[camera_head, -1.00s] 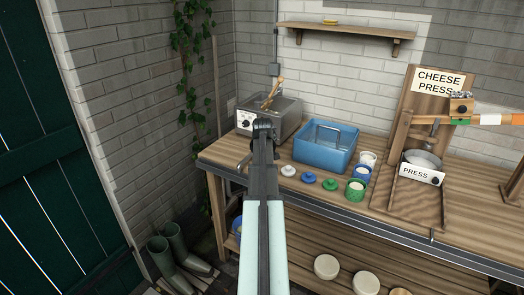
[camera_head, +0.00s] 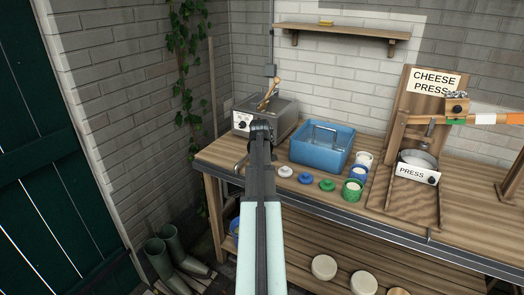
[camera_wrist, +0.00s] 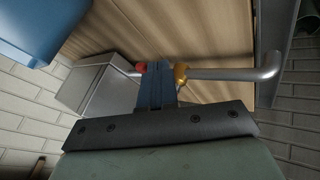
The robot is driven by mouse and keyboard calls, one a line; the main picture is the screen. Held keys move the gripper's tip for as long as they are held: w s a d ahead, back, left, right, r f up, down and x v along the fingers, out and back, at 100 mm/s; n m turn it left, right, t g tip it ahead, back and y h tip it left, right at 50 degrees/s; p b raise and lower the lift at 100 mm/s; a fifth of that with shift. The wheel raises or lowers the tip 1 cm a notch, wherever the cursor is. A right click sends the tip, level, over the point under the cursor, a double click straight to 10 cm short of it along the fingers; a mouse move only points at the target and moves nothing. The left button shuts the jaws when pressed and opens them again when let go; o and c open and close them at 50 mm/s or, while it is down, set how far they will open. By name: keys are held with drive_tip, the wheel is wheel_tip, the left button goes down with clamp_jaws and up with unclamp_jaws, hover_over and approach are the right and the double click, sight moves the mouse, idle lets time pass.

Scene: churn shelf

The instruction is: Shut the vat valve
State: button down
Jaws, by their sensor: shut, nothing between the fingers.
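The steel vat (camera_head: 248,122) with a dial stands at the bench's left end; its grey side (camera_wrist: 110,92) shows in the wrist view. From it a bent metal outlet pipe (camera_wrist: 235,75) runs right, past the bench edge. A brass valve collar (camera_wrist: 181,74) sits on the pipe, with a small red part (camera_wrist: 140,68) to its left. My gripper (camera_head: 262,128) is in front of the vat. In the wrist view its shut, empty fingers (camera_wrist: 157,85) lie between the red part and the brass, covering the valve's middle. I cannot tell whether they touch it or how the valve is turned.
A blue tub (camera_head: 322,150) stands right of the vat, with small coloured lids (camera_head: 306,178) and cups (camera_head: 353,190) in front. The cheese press (camera_head: 420,150) is farther right. Rubber boots (camera_head: 165,250) stand on the floor at left, near a green door (camera_head: 50,150).

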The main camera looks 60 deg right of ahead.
drive_tip(key=a, duration=0.3)
drive_tip(key=shift+a, duration=0.2)
drive_tip(key=s+v, duration=0.1)
drive_tip(key=v, duration=0.9)
drive_tip(key=shift+d, duration=0.25)
